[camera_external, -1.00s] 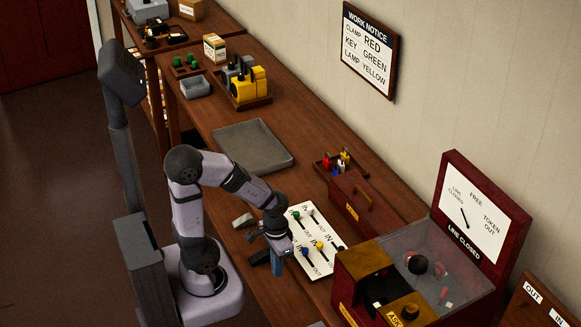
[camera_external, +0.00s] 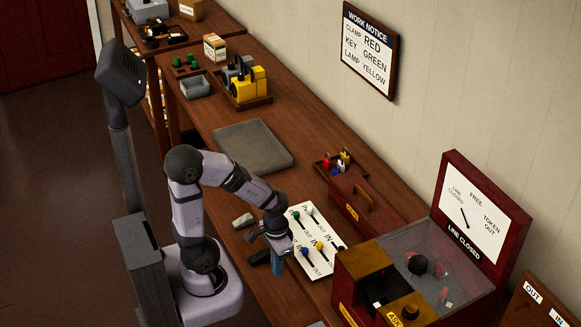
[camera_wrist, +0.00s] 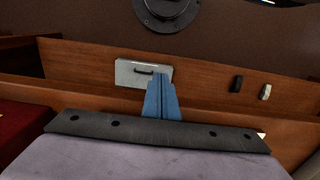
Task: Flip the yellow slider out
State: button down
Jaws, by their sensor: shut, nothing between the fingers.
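The white lever plate (camera_external: 326,264) lies on the bench with several coloured knobs and IN and OUT labels. The yellow slider (camera_external: 320,245) is a small yellow knob on its right half. A blue knob (camera_external: 305,252), a green knob (camera_external: 296,214) and a white knob (camera_external: 311,210) also stand on it. My gripper (camera_external: 276,265) points down beside the plate's near left edge, apart from the yellow slider. Its blue fingers (camera_wrist: 161,98) are together and empty in the wrist view. The plate is not recognisable in the wrist view.
A glass-topped machine (camera_external: 436,262) with a "LINE CLOSED" sign stands right of the plate. A wall notice (camera_external: 368,52) reads "LAMP YELLOW".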

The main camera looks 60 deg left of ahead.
aim_at(320, 246)
jog(key=w+a+r+n+p, duration=0.1)
jog(key=w+r+n, duration=0.1)
jog(key=w+r+n+p, duration=0.1)
jog(key=w+r+p, duration=0.1)
jog(key=w+r, duration=0.1)
jog(key=w+a+r+n+g+h+p, duration=0.1)
jog(key=w+r+n+p, duration=0.1)
jog(key=shift+w+a+r+n, duration=0.3)
jog(key=shift+r, duration=0.05)
jog(key=w+a+r+n+h+p, duration=0.3)
jog(key=w+a+r+n+p, duration=0.2)
jog(key=w+a+n, duration=0.3)
jog(key=shift+w+a+r+n, duration=0.35)
jog(key=shift+w+r, duration=0.3)
jog(key=shift+w, duration=0.45)
jog(key=shift+f, duration=0.1)
